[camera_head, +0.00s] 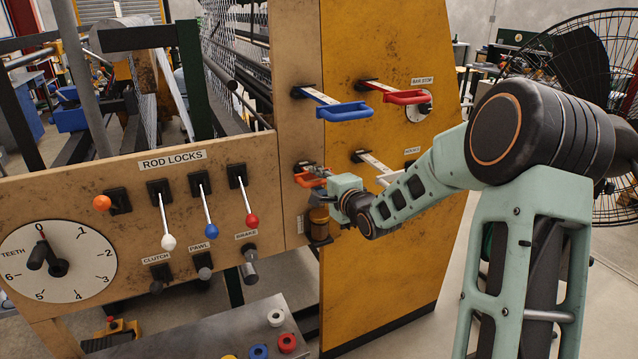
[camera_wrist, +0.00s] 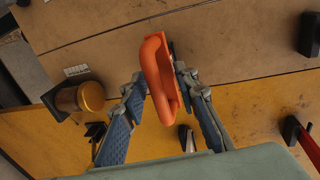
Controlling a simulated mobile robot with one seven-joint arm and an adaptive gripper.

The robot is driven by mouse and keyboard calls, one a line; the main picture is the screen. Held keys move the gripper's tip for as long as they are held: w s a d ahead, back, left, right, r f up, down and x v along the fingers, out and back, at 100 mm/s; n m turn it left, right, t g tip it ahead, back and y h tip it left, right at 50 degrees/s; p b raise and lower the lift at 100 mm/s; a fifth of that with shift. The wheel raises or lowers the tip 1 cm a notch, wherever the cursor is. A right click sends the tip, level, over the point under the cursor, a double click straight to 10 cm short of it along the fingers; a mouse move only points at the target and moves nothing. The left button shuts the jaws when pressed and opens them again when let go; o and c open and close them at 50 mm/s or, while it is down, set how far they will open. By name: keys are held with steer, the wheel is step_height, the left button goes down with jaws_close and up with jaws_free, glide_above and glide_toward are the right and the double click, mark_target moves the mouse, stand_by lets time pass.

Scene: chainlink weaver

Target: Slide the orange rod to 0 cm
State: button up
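The orange rod's handle (camera_head: 309,181) sits low on the left of the rod panel, close to its mount, with a short pale scaled rod behind it. In the wrist view the orange handle (camera_wrist: 160,75) lies between the two blue-padded fingers of my gripper (camera_wrist: 160,88). Gaps show between the handle's near part and the pads, so the fingers look open around it; contact at the tips is unclear. In the head view my gripper (camera_head: 328,190) reaches the handle from the right, and its wrist hides part of the fingers. The scale reading is too small to tell.
A blue rod handle (camera_head: 343,110) and a red one (camera_head: 405,96) stick out above. Another scaled rod (camera_head: 378,164) is just right, partly behind my arm. A brown cylindrical knob (camera_wrist: 90,97) is beside the left finger. The rod-lock levers (camera_head: 208,215) stand left.

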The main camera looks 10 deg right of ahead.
steer(key=shift+s, duration=0.1)
steer(key=v, duration=1.2)
